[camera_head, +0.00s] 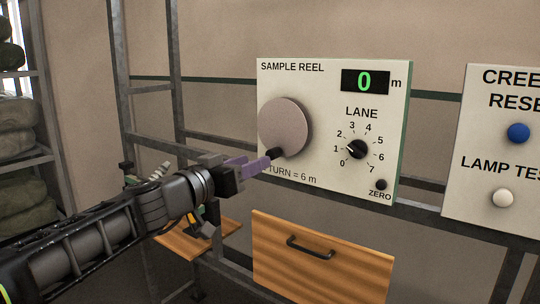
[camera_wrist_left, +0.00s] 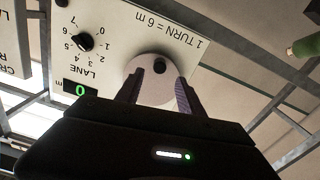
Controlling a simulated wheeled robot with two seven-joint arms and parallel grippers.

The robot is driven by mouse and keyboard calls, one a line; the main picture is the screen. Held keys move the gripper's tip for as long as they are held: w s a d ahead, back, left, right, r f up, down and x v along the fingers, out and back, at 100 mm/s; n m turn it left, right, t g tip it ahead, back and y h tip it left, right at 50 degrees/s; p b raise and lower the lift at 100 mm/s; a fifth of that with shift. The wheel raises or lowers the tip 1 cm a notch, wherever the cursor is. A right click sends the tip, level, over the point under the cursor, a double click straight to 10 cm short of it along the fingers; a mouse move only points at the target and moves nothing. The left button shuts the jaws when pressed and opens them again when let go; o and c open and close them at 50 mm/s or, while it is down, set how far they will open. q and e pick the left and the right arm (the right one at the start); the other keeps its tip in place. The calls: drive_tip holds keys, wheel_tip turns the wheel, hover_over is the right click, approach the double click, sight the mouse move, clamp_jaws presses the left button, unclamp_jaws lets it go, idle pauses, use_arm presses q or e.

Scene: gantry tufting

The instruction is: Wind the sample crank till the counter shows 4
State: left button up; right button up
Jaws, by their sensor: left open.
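The sample crank is a round grey disc (camera_head: 285,124) on the pale SAMPLE REEL panel (camera_head: 330,82). Its dark knob (camera_head: 275,154) sits at the disc's lower edge. The counter (camera_head: 364,82) shows a green 0. My left gripper (camera_head: 263,162) is open, its purple fingers pointing at the knob. In the left wrist view the disc (camera_wrist_left: 151,88) and its knob (camera_wrist_left: 159,66) lie beyond and between the two fingers (camera_wrist_left: 157,90). I cannot tell whether the fingertips touch the knob. My right gripper is in neither view.
A lane dial (camera_head: 357,149) and a small ZERO button (camera_head: 381,185) are right of the disc. A second panel (camera_head: 490,130) has a blue button (camera_head: 518,133) and a white button (camera_head: 502,198). A wooden drawer (camera_head: 320,265) is below. Metal posts stand behind my left arm.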

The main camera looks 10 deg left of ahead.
sight(271, 154)
use_arm(q)
drive_tip(key=shift+p+x, duration=1)
drive_tip(key=shift+x, duration=2.95)
drive_tip(key=shift+c, duration=0.3)
clamp_jaws()
